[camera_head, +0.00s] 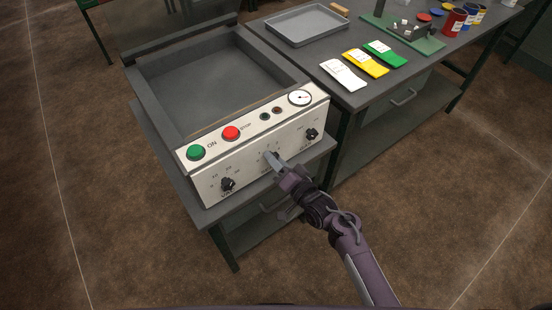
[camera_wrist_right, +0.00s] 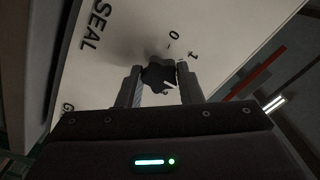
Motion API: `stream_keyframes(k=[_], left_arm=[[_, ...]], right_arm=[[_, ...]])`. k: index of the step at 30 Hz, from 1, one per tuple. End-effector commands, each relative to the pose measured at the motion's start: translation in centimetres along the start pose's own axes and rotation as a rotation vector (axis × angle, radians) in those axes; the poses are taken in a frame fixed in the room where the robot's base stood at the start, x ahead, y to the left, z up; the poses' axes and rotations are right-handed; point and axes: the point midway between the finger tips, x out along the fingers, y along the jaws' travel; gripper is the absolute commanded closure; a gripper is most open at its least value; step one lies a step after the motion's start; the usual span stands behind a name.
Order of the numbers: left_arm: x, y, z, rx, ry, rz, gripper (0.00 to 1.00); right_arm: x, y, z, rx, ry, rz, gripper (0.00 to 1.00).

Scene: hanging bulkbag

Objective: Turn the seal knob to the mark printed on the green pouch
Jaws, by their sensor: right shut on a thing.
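The seal knob (camera_wrist_right: 158,78) is dark and sits between the two fingers of my right gripper (camera_wrist_right: 160,72), which is shut on it. The word SEAL and a few scale marks are printed near it on the pale panel. In the head view the right gripper (camera_head: 271,158) reaches the middle of the sealer's front panel and hides most of this knob. The knob's exact pointer setting is hard to read. The green pouch (camera_head: 385,53) lies flat on the bench at the right; its printed mark is too small to read. My left gripper is not in view.
The panel also carries a green ON button (camera_head: 196,152), a red STOP button (camera_head: 231,133), a gauge (camera_head: 300,97), a left knob (camera_head: 228,184) and a right knob (camera_head: 312,135). Yellow (camera_head: 366,63) and white (camera_head: 343,75) pouches and a grey tray (camera_head: 306,25) lie on the bench.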

Motion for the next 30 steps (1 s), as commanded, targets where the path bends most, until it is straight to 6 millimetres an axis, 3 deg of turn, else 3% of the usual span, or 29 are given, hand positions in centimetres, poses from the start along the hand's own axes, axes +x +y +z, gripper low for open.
stream_keyframes(k=[17, 18, 22, 30], left_arm=[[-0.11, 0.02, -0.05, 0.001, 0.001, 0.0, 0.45], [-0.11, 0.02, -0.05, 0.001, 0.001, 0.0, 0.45], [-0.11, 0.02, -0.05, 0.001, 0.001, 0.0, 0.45], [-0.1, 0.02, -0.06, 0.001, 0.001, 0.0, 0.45]], right_arm=[[-0.06, 0.12, 0.18, 0.032, -0.003, 0.003, 0.9], [-0.06, 0.12, 0.18, 0.032, -0.003, 0.003, 0.62], [-0.04, 0.09, 0.13, 0.031, -0.003, 0.002, 0.45], [-0.08, 0.05, 0.06, 0.03, -0.001, 0.001, 0.45]])
